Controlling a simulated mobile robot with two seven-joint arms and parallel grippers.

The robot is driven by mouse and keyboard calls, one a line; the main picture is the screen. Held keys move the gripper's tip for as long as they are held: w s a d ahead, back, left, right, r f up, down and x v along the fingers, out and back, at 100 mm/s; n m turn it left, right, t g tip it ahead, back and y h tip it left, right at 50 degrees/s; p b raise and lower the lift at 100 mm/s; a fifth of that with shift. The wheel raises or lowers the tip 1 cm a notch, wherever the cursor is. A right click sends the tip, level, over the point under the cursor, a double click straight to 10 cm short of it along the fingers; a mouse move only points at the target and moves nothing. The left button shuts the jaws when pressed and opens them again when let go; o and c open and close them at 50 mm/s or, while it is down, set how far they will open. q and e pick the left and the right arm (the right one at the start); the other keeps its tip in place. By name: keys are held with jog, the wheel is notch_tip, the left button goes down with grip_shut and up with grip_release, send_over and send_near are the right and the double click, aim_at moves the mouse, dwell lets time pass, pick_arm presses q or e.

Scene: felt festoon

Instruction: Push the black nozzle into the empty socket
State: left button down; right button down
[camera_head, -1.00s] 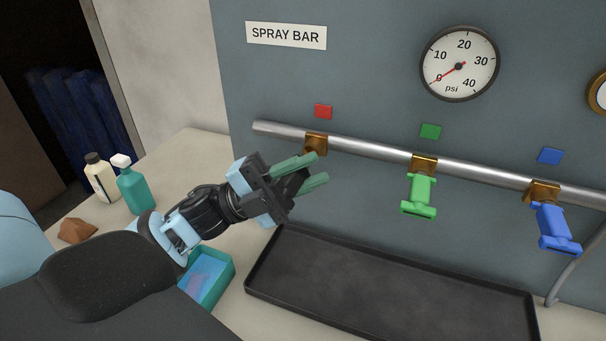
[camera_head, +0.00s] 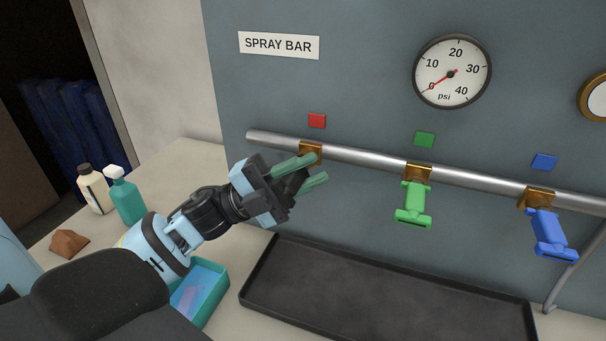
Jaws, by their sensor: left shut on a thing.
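My left gripper (camera_head: 320,167), with two green fingers, is shut on the black nozzle (camera_head: 291,184), a dark shape mostly hidden between the fingers. The empty brass socket (camera_head: 313,149) hangs on the steel pipe below the red square (camera_head: 317,121). The upper fingertip overlaps the socket's lower part in the head view. I cannot tell whether the nozzle touches the socket. My right gripper is not in view.
A green nozzle (camera_head: 414,205) and a blue nozzle (camera_head: 551,236) hang from the pipe (camera_head: 370,159) to the right. A black tray (camera_head: 390,295) lies below. A teal bin (camera_head: 205,300) and bottles (camera_head: 127,199) stand at left.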

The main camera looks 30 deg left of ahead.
pick_arm(q)
jog(key=shift+w+a, duration=0.2)
jog(key=shift+w, duration=0.35)
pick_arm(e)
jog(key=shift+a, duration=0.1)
pick_arm(q)
jog(key=c, duration=0.5)
grip_release()
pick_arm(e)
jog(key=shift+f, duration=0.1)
pick_arm(q)
jog(key=shift+b+v, duration=0.35)
jog(key=shift+v, duration=0.5)
jog(key=b+v, duration=0.1)
jog(key=v, duration=0.7)
jog(key=shift+a+b, duration=0.1)
jog(key=shift+b, duration=0.3)
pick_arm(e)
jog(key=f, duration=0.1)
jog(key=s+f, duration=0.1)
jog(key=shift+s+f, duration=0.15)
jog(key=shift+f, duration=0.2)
pick_arm(q)
jog(key=shift+f, duration=0.1)
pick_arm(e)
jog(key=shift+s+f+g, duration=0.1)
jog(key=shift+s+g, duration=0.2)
